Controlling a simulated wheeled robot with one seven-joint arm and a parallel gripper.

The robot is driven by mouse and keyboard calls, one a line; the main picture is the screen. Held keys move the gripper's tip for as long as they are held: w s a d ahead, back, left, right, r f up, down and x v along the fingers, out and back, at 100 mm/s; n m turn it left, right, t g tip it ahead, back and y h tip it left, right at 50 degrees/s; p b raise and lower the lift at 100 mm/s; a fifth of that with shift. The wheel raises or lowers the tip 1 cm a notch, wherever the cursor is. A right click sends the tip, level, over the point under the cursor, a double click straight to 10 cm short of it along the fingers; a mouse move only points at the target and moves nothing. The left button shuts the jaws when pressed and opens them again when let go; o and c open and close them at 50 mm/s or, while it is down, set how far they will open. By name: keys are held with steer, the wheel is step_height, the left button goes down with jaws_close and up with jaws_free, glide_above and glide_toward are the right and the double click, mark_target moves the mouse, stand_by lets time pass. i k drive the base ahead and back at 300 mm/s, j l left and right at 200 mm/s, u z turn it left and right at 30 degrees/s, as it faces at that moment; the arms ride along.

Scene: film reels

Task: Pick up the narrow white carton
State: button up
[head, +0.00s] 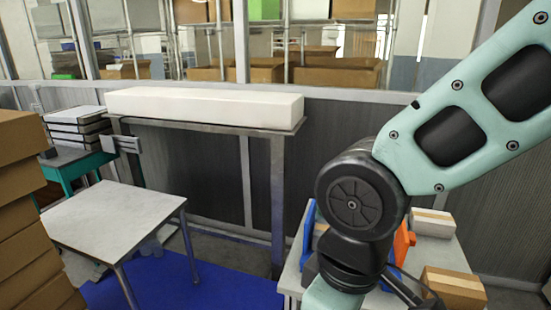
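A long, narrow white carton (205,106) lies level on a high, narrow metal-framed table (285,131) against the panelled wall, left of centre. Its top and long front side show. A smaller whitish carton with a brown band (433,222) sits on a table at the lower right, partly behind my arm. My arm comes in from the right and bends down to the bottom edge, well to the right of the long white carton and apart from it. My gripper is not visible in this view.
A low white-topped table (115,215) stands at the left front, its top clear. Stacked brown cartons (30,215) rise at the left edge. A brown carton (455,288) and blue and orange bins are near my arm. Blue floor (200,290) shows between the tables.

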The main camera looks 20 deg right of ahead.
mark_target(426, 222)
steer(key=z, duration=1.25)
